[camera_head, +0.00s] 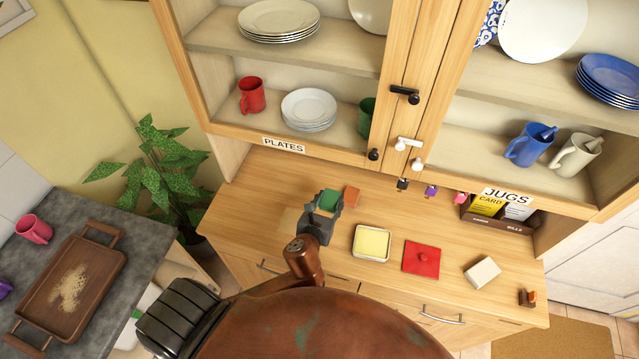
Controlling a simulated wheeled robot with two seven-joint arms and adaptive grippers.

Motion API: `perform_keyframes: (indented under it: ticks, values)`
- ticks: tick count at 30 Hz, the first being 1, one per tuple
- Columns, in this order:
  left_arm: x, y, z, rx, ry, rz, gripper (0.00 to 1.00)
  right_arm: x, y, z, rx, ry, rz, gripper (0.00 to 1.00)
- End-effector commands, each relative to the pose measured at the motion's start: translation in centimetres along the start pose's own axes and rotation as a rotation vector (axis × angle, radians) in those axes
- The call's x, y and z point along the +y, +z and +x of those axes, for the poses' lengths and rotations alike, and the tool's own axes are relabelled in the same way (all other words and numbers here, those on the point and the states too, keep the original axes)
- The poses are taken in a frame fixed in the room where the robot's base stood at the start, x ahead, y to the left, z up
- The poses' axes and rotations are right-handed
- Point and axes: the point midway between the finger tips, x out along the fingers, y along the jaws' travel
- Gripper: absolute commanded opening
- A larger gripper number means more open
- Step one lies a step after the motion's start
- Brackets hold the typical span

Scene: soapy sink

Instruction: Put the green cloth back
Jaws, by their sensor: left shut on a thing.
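The green cloth (328,199) is a small, folded-looking green piece over the wooden counter of the dresser. My left gripper (321,215) is dark grey and shut on it, partly covering it. I cannot tell whether the cloth touches the counter or is held just above it. A brown-orange square piece (351,197) lies close to the right of the cloth. My right gripper is not in view.
On the counter (255,200) stand a dish with a yellow block (372,243), a red lid (421,258) and a white block (482,272). A card box (497,222) stands at the back right. Shelves with plates rise behind. A tray (75,280) lies at left.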

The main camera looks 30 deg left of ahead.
Motion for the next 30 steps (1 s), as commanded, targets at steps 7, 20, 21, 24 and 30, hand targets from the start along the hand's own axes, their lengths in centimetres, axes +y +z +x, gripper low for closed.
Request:
perform_keyframes:
  ticks: [7, 20, 21, 24, 30]
  values:
    - [1.9, 0.3, 3.2, 0.009, 0.038, -0.020, 0.20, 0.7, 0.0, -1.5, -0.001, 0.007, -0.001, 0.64]
    - [7.1, -2.1, 12.1, 0.011, 0.036, -0.023, 0.20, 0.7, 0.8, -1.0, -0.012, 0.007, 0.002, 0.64]
    - [7.5, -2.6, 12.9, 0.010, 0.036, -0.023, 0.20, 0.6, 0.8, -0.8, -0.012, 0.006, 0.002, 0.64]
    - [8.2, -3.5, 14.3, 0.010, 0.036, -0.022, 0.20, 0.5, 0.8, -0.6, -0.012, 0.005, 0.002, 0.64]
    - [8.8, -4.2, 15.6, 0.008, 0.035, -0.021, 0.20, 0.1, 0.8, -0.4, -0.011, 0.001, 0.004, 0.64]
